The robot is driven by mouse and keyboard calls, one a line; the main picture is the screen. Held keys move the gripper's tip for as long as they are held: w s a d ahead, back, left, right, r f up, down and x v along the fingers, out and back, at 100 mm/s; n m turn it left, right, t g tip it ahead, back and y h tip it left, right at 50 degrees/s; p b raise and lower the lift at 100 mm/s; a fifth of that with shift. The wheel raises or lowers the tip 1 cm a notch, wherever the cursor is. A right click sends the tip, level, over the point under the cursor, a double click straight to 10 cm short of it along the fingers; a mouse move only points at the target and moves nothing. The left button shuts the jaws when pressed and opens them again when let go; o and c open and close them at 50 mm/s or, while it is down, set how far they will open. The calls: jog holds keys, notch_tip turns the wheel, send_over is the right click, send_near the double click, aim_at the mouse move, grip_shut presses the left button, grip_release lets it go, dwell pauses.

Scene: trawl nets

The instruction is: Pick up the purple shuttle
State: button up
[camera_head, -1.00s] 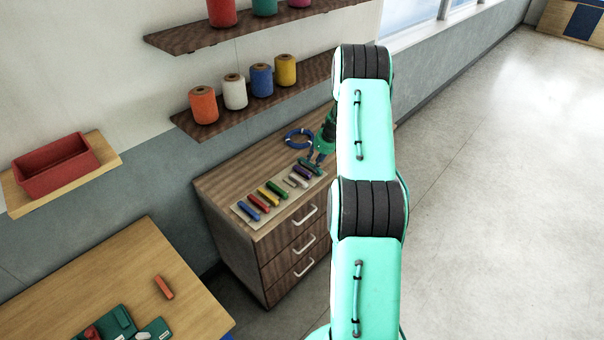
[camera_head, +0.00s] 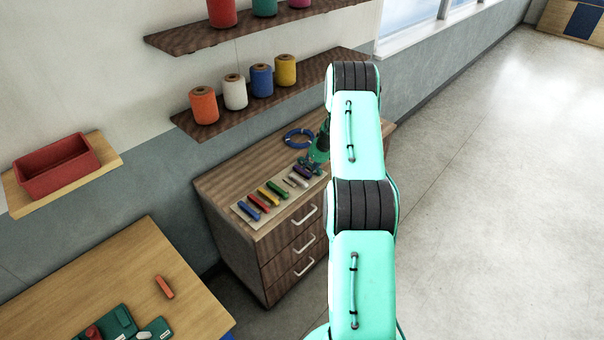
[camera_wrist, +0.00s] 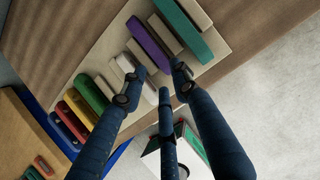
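The purple shuttle (camera_head: 302,172) lies on a pale mat (camera_head: 244,215) on top of the wooden drawer cabinet. In the wrist view the purple shuttle (camera_wrist: 147,42) lies just beyond the fingertips, between a green shuttle (camera_wrist: 178,29) and a white shuttle (camera_wrist: 141,78). My gripper (camera_wrist: 160,82) has its three dark blue fingers spread apart with nothing between them. In the head view my gripper (camera_head: 316,160) is over the far end of the row, and my arm partly hides it. I cannot tell its exact height above the mat.
Blue, red, yellow and green shuttles (camera_head: 278,190) lie further along the mat. A blue ring (camera_head: 299,138) lies behind them on the cabinet (camera_head: 232,182). A shelf with thread spools (camera_head: 262,79) hangs above. A wooden table (camera_head: 190,290) stands at lower left.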

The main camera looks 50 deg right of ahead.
aim_at(307, 174)
jog(key=shift+p+x, duration=0.55)
jog(key=shift+x, duration=2)
jog(key=c, duration=0.7)
